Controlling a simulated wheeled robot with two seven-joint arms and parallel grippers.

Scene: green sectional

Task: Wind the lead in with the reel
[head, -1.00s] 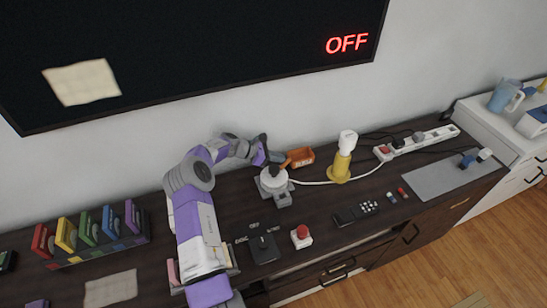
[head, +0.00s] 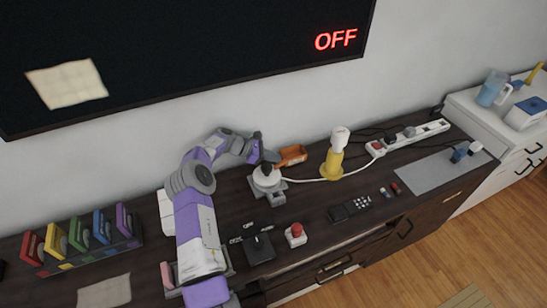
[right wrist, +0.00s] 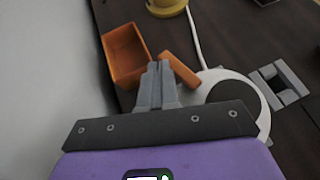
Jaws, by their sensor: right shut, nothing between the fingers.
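The reel (head: 267,178) is a white drum on a grey base on the dark cabinet top. In the right wrist view the reel (right wrist: 250,82) is partly hidden by my gripper's body. An orange bar (right wrist: 180,71) reaches from beside my fingertips to the drum's rim. The white lead (head: 308,180) runs from the reel to the right, past the foot of a yellow stand (head: 333,164) with a white top. My right gripper (right wrist: 160,70) is shut and empty, just left of the orange bar; whether they touch I cannot tell. My left gripper is not in view.
An open orange box (right wrist: 125,53) stands close by, left of my fingers, near the wall. A power strip (head: 415,135) lies at the back right. A red button (head: 296,234) and a black pad (head: 259,248) are in front. A coloured rack (head: 85,245) stands left.

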